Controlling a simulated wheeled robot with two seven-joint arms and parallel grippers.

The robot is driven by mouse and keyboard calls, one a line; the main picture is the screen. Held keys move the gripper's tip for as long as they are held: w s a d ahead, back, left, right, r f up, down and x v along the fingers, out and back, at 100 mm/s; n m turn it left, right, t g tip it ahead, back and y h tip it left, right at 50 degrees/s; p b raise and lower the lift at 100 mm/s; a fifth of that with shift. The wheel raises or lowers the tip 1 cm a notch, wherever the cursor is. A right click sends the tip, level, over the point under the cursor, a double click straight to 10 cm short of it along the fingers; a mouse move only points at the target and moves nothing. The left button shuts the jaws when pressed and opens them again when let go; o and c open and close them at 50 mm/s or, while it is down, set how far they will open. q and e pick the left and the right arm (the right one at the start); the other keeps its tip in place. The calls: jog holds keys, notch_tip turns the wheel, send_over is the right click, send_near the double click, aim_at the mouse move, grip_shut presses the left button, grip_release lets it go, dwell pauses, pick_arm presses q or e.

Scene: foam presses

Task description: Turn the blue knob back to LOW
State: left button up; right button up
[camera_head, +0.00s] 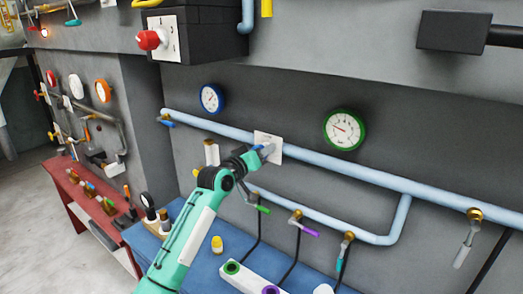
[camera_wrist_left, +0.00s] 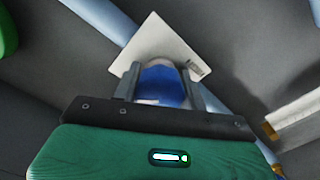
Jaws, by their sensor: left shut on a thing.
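The blue knob (camera_wrist_left: 162,86) sits in front of a white plate (camera_wrist_left: 160,42), with the light-blue pipe running behind the plate. In the head view the white plate (camera_head: 269,142) is on the pipe in the middle, and the knob is mostly hidden behind my gripper. My left gripper (camera_head: 264,151) reaches the plate from below. In the left wrist view my left gripper (camera_wrist_left: 160,84) has one finger on each side of the blue knob, shut on it. Markings on the plate are too small to read. My right gripper is not in view.
A red knob (camera_head: 149,40) on a black box is at upper left. A blue-rimmed gauge (camera_head: 211,98) and a green-rimmed gauge (camera_head: 344,129) hang above the light-blue pipe (camera_head: 350,173). Several small coloured valve handles hang below. A blue bench (camera_head: 205,271) holds small items, including a yellow one (camera_head: 217,244).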

pick_arm(q)
jog(key=n+p, duration=0.2)
jog(key=n, duration=0.3)
jog(key=shift+r+n, duration=0.15)
jog(key=shift+n, duration=0.15)
jog(key=n+p, duration=0.2)
jog(key=n, duration=0.1)
jog(key=shift+n, duration=0.3)
jog(key=o, duration=1)
